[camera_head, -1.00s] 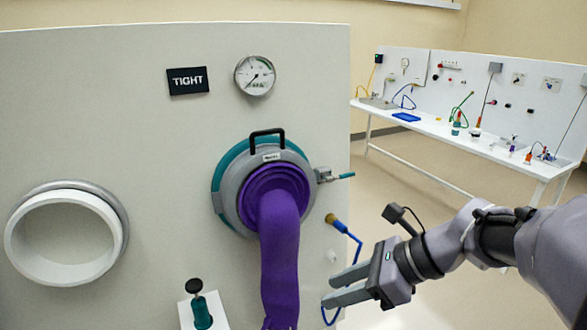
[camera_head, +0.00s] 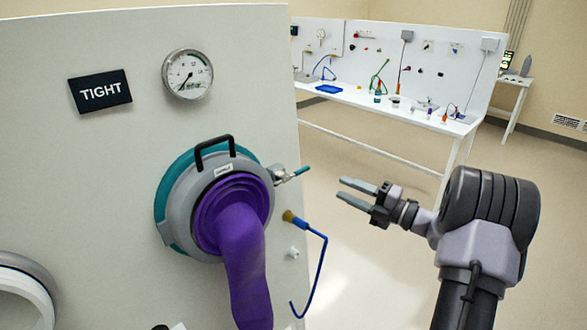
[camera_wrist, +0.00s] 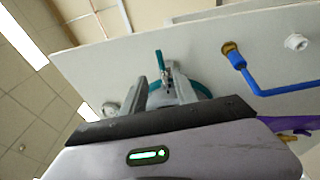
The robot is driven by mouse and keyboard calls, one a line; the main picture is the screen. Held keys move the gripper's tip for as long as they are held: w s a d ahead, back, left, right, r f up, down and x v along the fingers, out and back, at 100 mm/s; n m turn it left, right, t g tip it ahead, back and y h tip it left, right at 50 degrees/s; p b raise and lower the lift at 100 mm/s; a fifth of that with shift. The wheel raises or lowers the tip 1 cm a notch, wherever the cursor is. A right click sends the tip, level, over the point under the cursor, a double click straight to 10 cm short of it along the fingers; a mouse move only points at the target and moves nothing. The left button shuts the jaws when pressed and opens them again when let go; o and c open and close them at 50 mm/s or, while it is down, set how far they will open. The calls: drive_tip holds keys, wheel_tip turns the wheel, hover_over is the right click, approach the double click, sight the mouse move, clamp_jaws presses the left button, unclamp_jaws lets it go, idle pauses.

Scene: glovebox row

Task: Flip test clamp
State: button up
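The test clamp (camera_head: 287,175) is a small metal clamp with a teal-tipped handle at the right edge of the grey and teal round port (camera_head: 172,205). Its handle points right and slightly up in the head view. My gripper (camera_head: 352,191) is open and empty, to the right of the clamp and apart from it, at about its height in the picture. In the wrist view the clamp (camera_wrist: 159,62) shows beyond the gap between my two spread fingers (camera_wrist: 163,85), its teal handle upright there. The fingers hide part of the port.
A purple sleeve (camera_head: 240,250) hangs from the port. A blue hose (camera_head: 322,260) on a brass fitting and a white knob (camera_head: 292,252) sit below the clamp. A gauge (camera_head: 187,74) and a TIGHT sign (camera_head: 101,92) are above. Open floor lies right of the panel.

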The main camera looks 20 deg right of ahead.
sight(302, 171)
drive_tip(key=b+x, duration=0.2)
drive_tip(key=x, duration=1.2)
drive_tip(key=shift+w+a, duration=0.15)
drive_tip(key=shift+a, duration=0.05)
clamp_jaws()
idle(0.6)
